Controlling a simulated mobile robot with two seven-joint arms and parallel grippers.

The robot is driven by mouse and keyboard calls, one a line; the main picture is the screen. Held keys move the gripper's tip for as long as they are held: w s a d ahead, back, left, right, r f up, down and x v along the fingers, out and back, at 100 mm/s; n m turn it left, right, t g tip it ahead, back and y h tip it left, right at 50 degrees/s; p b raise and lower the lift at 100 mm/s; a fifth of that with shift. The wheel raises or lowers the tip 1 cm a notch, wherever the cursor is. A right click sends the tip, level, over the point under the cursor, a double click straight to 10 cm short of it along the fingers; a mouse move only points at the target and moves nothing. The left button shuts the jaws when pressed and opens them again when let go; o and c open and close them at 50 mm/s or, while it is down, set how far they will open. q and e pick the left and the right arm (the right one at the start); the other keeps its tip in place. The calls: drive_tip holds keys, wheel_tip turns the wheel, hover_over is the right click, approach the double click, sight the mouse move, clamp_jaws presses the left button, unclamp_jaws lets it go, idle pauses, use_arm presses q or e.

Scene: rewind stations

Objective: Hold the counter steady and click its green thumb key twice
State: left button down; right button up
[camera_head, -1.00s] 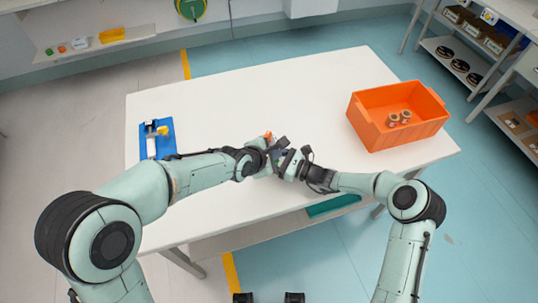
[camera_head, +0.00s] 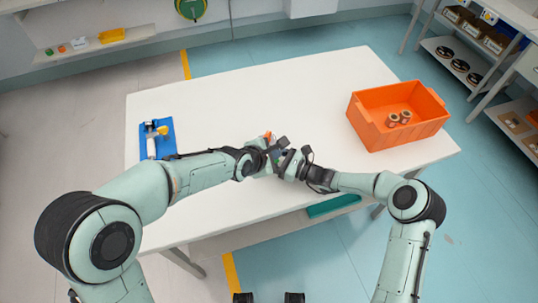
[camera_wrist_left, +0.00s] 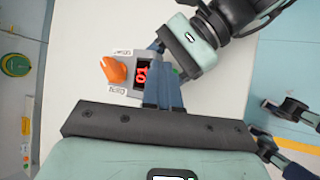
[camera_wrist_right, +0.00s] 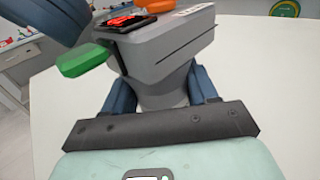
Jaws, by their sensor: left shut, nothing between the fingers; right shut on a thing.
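The counter is a grey body (camera_wrist_right: 170,50) on a narrower stem. It has a red-lit display (camera_wrist_left: 141,74), which seems to read 01, an orange part (camera_wrist_left: 113,69) on one side and a green thumb key (camera_wrist_right: 82,60) on the other. My right gripper (camera_wrist_right: 165,92) is shut around the stem, a finger on each side. My left gripper (camera_wrist_left: 164,64) is shut and empty, its fingertips close by the green key. A left finger (camera_wrist_right: 45,18) shows above the key in the right wrist view; I cannot tell if they touch. In the head view, the arms largely hide the counter.
The counter is over the white table (camera_head: 230,105). An orange crate (camera_head: 418,134) with several small spools stands at the right. A blue tray (camera_head: 168,130) holding small items lies at the left. The table's middle behind the grippers is clear.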

use_arm(q)
drive_tip(key=shift+r, duration=0.35)
drive_tip(key=shift+r, duration=3.05)
drive_tip(key=shift+f, duration=3)
drive_tip(key=shift+f, duration=0.15)
